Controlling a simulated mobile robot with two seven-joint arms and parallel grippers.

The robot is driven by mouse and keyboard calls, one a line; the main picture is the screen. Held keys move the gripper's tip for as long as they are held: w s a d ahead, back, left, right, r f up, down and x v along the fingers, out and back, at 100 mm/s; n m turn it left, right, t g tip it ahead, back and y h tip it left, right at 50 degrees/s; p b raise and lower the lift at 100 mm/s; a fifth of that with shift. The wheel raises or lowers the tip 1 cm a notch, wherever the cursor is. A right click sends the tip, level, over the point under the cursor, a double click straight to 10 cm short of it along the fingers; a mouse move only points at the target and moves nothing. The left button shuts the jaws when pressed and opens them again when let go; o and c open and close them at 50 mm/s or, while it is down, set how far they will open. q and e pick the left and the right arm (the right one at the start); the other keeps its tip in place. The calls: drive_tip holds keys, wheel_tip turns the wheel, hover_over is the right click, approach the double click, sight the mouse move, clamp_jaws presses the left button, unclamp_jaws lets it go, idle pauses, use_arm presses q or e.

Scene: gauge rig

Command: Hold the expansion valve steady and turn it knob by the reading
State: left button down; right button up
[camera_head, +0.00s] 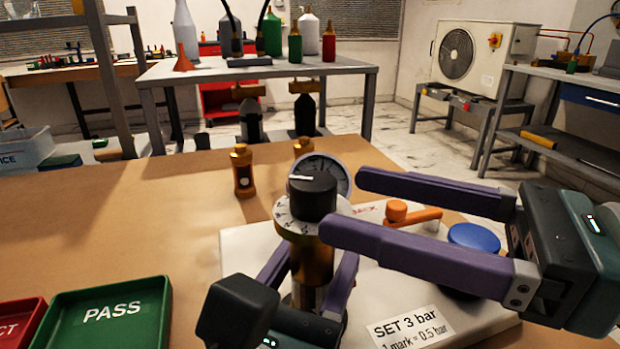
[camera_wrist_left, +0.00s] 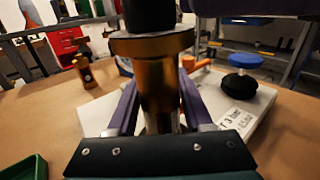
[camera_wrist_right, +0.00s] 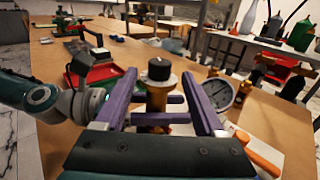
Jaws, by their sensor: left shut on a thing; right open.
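The expansion valve (camera_head: 311,262) stands upright with a brass body, a marked white dial ring (camera_head: 290,226) and a black knob (camera_head: 312,197) with a white pointer line. A round gauge (camera_head: 333,168) is partly hidden behind the knob; its face shows in the right wrist view (camera_wrist_right: 218,94), too small to read. My left gripper (camera_head: 315,262) is shut on the valve body below the dial. My right gripper (camera_head: 342,205) is open, its purple fingers reaching in from the right near the knob; whether they touch it I cannot tell. A label (camera_head: 411,328) reads "SET 3 bar, 1 mark = 0.5 bar".
The white base plate (camera_head: 240,252) also carries an orange-handled valve (camera_head: 410,214) and a blue knob (camera_head: 474,237). Two brass fittings (camera_head: 243,172) stand behind it. A green PASS tray (camera_head: 160,300) and a red tray (camera_head: 30,305) lie front left. Brown tabletop between is clear.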

drive_tip(key=v, duration=0.4)
drive_tip(key=shift+d, duration=0.1)
use_arm(q)
drive_tip(key=shift+c, duration=1.1)
unclamp_jaws()
